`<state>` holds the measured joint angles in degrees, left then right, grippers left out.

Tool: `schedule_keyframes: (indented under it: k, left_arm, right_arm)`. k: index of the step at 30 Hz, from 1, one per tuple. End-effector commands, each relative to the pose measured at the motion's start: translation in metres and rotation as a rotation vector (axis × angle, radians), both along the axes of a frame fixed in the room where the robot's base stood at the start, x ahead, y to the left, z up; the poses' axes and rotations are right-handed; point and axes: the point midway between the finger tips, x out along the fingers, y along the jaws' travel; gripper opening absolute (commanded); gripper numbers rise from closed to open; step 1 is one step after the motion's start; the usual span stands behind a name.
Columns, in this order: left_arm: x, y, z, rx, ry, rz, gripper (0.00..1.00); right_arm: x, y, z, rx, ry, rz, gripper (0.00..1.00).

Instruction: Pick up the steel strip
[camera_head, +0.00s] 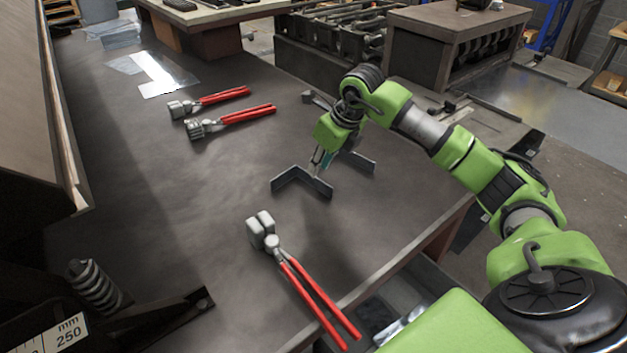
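A dark grey bent steel strip (302,180) stands on edge on the workbench in the middle of the head view, in a shallow V shape. A further dark grey length (358,162) shows just to its right behind my gripper; I cannot tell whether the two are joined. My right gripper (318,168) points down at the strip, very close to it. Its fingertips are small and partly hidden, so I cannot tell whether they touch or grip the strip. My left gripper is not in view.
Red-handled seaming pliers (298,287) lie at the bench's front edge. Two more, one pair (215,100) behind another (232,121), lie farther back. Shiny flat metal sheets (160,75) lie at the back left. The bench (190,210) is clear left of the strip.

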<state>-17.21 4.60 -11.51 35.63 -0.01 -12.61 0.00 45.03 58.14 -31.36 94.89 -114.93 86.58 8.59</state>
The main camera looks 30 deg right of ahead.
Motion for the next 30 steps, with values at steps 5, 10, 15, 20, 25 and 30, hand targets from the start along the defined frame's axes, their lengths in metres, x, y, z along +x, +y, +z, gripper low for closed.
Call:
schedule_keyframes:
  k: [5, 10, 15, 20, 25, 30]
  left_arm:
    - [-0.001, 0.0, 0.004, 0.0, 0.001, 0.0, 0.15]
    - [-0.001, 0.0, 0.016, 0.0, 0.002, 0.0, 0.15]
    - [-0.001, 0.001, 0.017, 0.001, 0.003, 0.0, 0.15]
    - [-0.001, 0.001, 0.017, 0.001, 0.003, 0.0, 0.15]
    - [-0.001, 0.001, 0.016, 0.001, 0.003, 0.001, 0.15]
    - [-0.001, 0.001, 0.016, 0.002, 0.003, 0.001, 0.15]
  right_arm:
    - [0.004, 0.001, -0.011, 0.001, 0.003, -0.001, 0.22]
    - [0.012, 0.005, -0.034, 0.002, 0.003, 0.0, 0.22]
    - [0.019, 0.006, -0.052, 0.001, 0.001, -0.002, 0.22]
    - [0.021, 0.005, -0.054, 0.0, -0.001, -0.001, 0.22]
    - [0.02, 0.006, -0.054, -0.001, 0.0, 0.0, 0.01]
    - [0.02, 0.006, -0.054, -0.001, 0.0, 0.0, 0.0]
